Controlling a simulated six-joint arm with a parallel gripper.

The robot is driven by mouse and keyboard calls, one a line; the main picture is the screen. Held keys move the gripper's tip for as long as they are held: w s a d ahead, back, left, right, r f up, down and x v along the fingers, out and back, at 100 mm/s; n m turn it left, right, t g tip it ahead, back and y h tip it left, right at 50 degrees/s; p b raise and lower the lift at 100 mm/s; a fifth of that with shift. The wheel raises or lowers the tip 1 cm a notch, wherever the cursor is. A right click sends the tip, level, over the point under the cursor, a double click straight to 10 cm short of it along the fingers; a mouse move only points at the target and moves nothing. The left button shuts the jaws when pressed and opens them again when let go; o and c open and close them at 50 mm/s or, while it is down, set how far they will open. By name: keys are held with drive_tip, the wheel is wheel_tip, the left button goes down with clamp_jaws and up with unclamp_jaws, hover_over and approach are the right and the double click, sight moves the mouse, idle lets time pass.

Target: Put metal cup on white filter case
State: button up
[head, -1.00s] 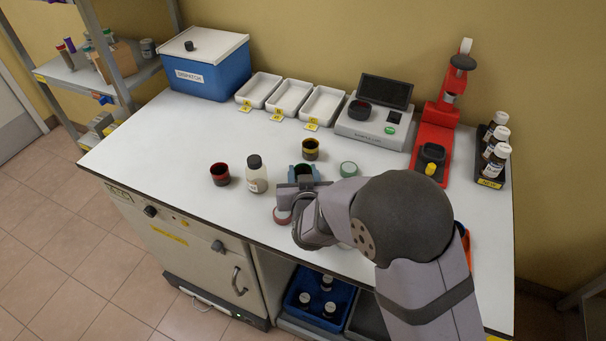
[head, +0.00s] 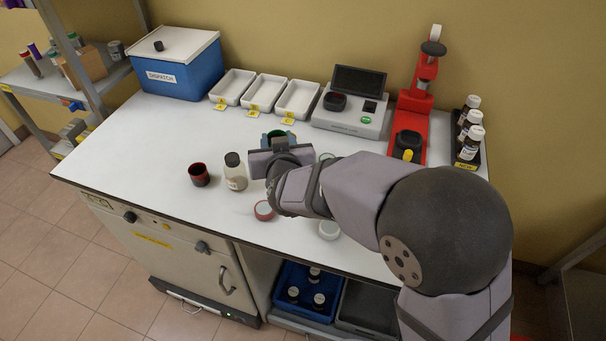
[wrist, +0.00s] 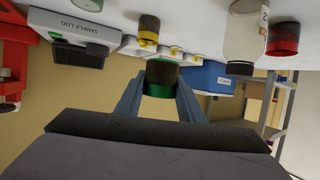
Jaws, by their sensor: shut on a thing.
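My gripper (head: 279,141) is shut on a dark metal cup with a green band (wrist: 160,80). In the wrist view, which is upside down, the cup sits between the two fingers. In the head view only the cup's rim (head: 278,134) shows behind the gripper. A plain white round case (head: 329,229), which looks like the white filter case, lies near the bench's front edge, right of and nearer than my gripper. A red-edged round case (head: 264,210) lies just below my gripper in the picture. A green-edged one (head: 326,158) is partly hidden by my arm.
A red-banded cup (head: 199,174) and a capped bottle (head: 235,172) stand left of my gripper. A yellow-banded cup (wrist: 148,30) shows in the wrist view. White trays (head: 265,92), a scale (head: 350,118) and a red press (head: 410,120) line the back. The front left bench is clear.

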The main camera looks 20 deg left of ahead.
drive_tip(key=s+a+r+n+g+y+b, duration=0.1)
drive_tip(key=s+a+r+n+y+b, duration=0.1)
drive_tip(key=s+a, duration=0.4)
drive_tip(key=m+t+h+b, duration=0.1)
drive_tip(key=m+t+h, duration=0.1)
drive_tip(key=m+h, duration=1.1)
hover_over(330, 226)
drive_tip(key=shift+n+h, duration=0.4)
drive_tip(key=shift+f+b, duration=0.45)
drive_tip(key=shift+f, duration=4.2)
drive_tip(key=shift+f, duration=0.15)
drive_tip(key=o, duration=1)
drive_tip(key=shift+o, duration=0.2)
